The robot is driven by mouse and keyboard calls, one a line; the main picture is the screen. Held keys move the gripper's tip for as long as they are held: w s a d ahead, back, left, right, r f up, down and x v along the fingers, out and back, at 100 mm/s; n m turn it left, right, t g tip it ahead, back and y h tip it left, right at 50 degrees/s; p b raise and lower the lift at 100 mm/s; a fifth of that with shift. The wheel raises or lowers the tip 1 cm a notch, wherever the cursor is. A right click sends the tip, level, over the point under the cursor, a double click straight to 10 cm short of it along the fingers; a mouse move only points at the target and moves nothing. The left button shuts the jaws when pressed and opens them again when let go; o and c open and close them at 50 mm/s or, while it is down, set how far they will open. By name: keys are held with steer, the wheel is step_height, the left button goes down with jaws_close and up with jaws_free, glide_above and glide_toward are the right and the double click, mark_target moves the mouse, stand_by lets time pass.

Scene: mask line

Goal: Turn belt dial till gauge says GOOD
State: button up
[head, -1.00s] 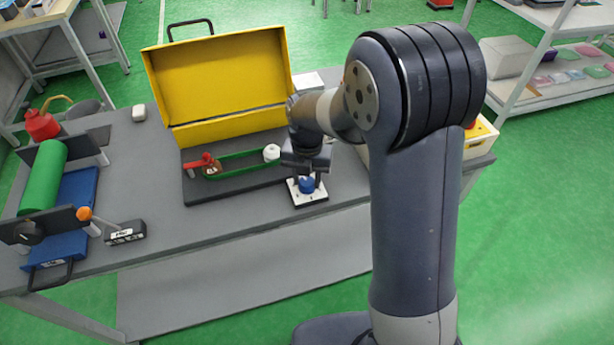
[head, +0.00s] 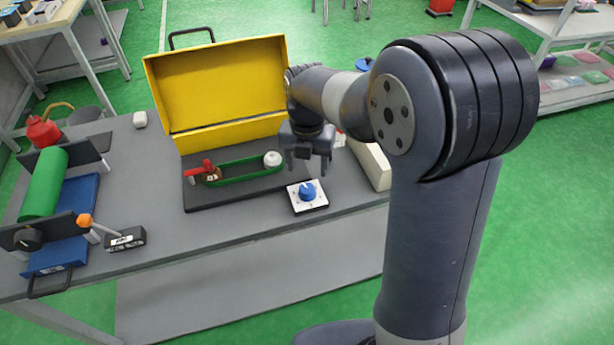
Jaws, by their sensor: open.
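The blue dial (head: 308,191) sits on a small white plate (head: 297,207) at the front of the grey table. My gripper (head: 307,167) is open and empty above and just behind the dial, apart from it. The green belt (head: 240,167) runs in a loop on a black base (head: 215,197), around a white pulley (head: 272,159) at right and a brown part (head: 212,174) at left. A red part (head: 200,168), perhaps the gauge pointer, stands at the belt's left end. Any gauge reading is too small to tell.
A yellow open cover (head: 218,85) stands behind the belt. A green roller (head: 45,183) on a blue stand and a black block (head: 125,239) with an orange-tipped lever are at left. A pale box (head: 370,160) lies right of the gripper. The table front is clear.

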mark_target(307, 188)
steer(key=shift+r, duration=1.6)
steer(key=shift+f, duration=0.1)
step_height(307, 188, down, 11)
steer(key=shift+r, duration=0.1)
steer(key=shift+r, duration=0.15)
